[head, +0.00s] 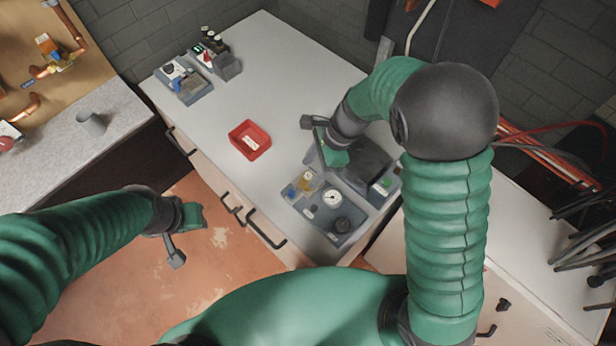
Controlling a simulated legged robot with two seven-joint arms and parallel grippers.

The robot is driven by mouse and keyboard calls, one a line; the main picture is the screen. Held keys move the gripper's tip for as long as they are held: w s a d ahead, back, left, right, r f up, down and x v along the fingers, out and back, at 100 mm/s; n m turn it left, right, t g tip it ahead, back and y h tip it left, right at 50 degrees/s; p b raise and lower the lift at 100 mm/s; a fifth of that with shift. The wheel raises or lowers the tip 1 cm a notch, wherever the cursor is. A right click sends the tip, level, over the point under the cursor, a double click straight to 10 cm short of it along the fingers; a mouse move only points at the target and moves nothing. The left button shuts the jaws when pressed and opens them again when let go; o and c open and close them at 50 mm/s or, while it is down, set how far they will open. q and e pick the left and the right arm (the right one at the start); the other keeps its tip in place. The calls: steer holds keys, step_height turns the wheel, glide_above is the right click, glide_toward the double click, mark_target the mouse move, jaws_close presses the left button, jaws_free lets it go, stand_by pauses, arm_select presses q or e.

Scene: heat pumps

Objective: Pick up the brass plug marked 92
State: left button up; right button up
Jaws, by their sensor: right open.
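A small brass-coloured piece (304,182) lies in the grey compartment tray (326,238) at the front right of the workbench. It is too small for me to read any marking, so I cannot tell whether it is the plug marked 92. My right gripper (334,157) is open above the back of that tray, a little above and right of the brass piece in the picture. No object shows between its fingers. My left gripper (195,216) is over the floor, off the bench's front edge, and its finger gap cannot be made out.
The tray also holds a white round gauge (332,197) and a dark round part (342,226). A red bin (249,140) stands mid-bench. Another grey tray (187,85) with small parts is at the back left. The bench between them is clear.

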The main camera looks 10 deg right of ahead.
mark_target(307, 176)
steer(key=shift+s+a+f, duration=0.2)
steer(key=shift+s+f, duration=0.05)
steer(key=shift+f, duration=0.3)
steer(key=shift+s+a+f, duration=0.2)
steer(key=shift+f, duration=0.35)
steer(key=shift+w+a+f, duration=0.2)
steer(key=shift+w+f, duration=0.05)
steer(key=shift+a, duration=0.2)
steer(key=c, duration=0.6)
steer(key=shift+d, duration=0.15)
jaws_close()
